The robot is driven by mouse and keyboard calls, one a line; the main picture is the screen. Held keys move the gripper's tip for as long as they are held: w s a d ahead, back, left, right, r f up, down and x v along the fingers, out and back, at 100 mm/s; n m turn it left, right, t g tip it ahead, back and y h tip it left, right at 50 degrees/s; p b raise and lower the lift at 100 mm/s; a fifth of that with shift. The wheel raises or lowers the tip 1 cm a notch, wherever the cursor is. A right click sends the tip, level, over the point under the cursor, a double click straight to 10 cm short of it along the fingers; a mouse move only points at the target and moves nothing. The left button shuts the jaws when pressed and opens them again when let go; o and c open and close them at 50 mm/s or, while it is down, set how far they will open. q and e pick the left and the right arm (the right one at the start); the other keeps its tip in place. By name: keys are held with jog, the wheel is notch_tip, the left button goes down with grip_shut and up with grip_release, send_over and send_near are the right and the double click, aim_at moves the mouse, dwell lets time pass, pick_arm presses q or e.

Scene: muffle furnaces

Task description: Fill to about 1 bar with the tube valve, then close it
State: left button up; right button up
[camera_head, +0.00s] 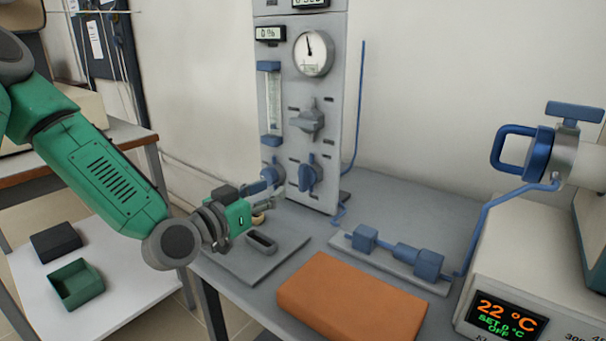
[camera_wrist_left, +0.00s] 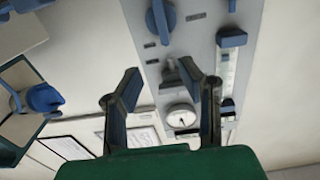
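A tall grey gas panel (camera_head: 335,130) carries a round gauge (camera_head: 313,53), whose needle points up and slightly left. Below the gauge are a grey knob (camera_head: 308,121) and a blue knob (camera_head: 311,175). A blue fitting (camera_head: 271,175) sits at the panel's lower left. I cannot tell which is the tube valve. My left gripper (camera_head: 272,203) is low in front of the panel's lower left. The left wrist view shows its fingers (camera_wrist_left: 160,70) spread and empty, with the gauge (camera_wrist_left: 182,117) and blue knob (camera_wrist_left: 160,18) beyond, apart from them. My right gripper is out of view.
An orange block (camera_head: 352,297) lies at the table's front. Blue fittings on a plate (camera_head: 395,262) lie behind it. A furnace unit (camera_head: 535,285) reading 22 °C stands at right, with a blue-handled tube end (camera_head: 540,152) above. A grey tray (camera_head: 240,265) lies under my left gripper.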

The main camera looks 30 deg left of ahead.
aim_at(300, 173)
pick_arm(q)
jog(key=w, duration=0.3)
jog(key=w+b, duration=0.1)
jog(key=w, duration=0.3)
jog(key=w+b, duration=0.1)
jog(key=w, duration=0.3)
jog(key=shift+a+f, duration=0.1)
jog(key=shift+f, duration=0.2)
jog(key=shift+d+r, duration=0.2)
jog(key=shift+d, duration=0.25)
jog(key=shift+a+f, duration=0.1)
jog(key=shift+a, duration=0.15)
grip_shut()
jog(key=shift+a+f, duration=0.1)
jog(key=shift+a, duration=0.1)
